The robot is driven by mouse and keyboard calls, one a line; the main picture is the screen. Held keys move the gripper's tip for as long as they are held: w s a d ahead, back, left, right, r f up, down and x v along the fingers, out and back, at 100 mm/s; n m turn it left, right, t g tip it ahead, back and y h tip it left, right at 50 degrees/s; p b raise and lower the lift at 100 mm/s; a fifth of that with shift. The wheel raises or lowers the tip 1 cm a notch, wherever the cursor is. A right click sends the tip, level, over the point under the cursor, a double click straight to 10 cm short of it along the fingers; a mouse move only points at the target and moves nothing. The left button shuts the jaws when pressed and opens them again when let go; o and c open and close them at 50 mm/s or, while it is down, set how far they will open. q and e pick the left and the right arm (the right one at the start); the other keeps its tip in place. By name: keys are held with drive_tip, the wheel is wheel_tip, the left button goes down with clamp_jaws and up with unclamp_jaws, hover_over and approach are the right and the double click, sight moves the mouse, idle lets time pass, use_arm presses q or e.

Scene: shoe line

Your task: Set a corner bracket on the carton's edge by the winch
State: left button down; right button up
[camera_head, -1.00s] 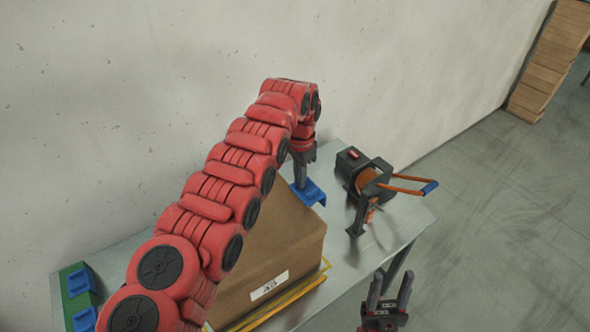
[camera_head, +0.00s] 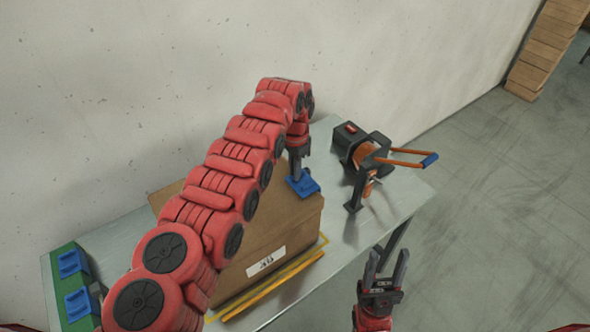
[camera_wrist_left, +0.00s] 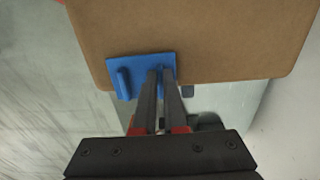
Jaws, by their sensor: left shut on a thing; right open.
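A blue corner bracket (camera_head: 303,187) is in my left gripper (camera_head: 298,176), which points down and is shut on it. In the head view the bracket is at the carton's top edge on the winch side. In the left wrist view the bracket (camera_wrist_left: 140,72) overlaps the edge of the carton (camera_wrist_left: 200,40); I cannot tell whether it is fully seated. The brown carton (camera_head: 267,230) is partly hidden by my left arm. The black winch (camera_head: 362,160), with an orange handle, stands to the right of the carton. My right gripper (camera_head: 384,268) is open and empty in front of the table.
A green strip (camera_head: 52,283) at the table's left end holds blue brackets (camera_head: 74,262). Yellow strapping (camera_head: 285,278) lies along the carton's front base. The grey table (camera_head: 385,212) is clear around the winch. Stacked cartons (camera_head: 540,55) stand far right.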

use_arm(q)
drive_tip(key=shift+p, duration=0.35)
idle(0.6)
drive_tip(key=shift+f+b, duration=0.4)
drive_tip(key=shift+b, duration=0.5)
idle(0.9)
drive_tip(key=c, duration=0.5)
unclamp_jaws()
drive_tip(key=shift+r, duration=3.5)
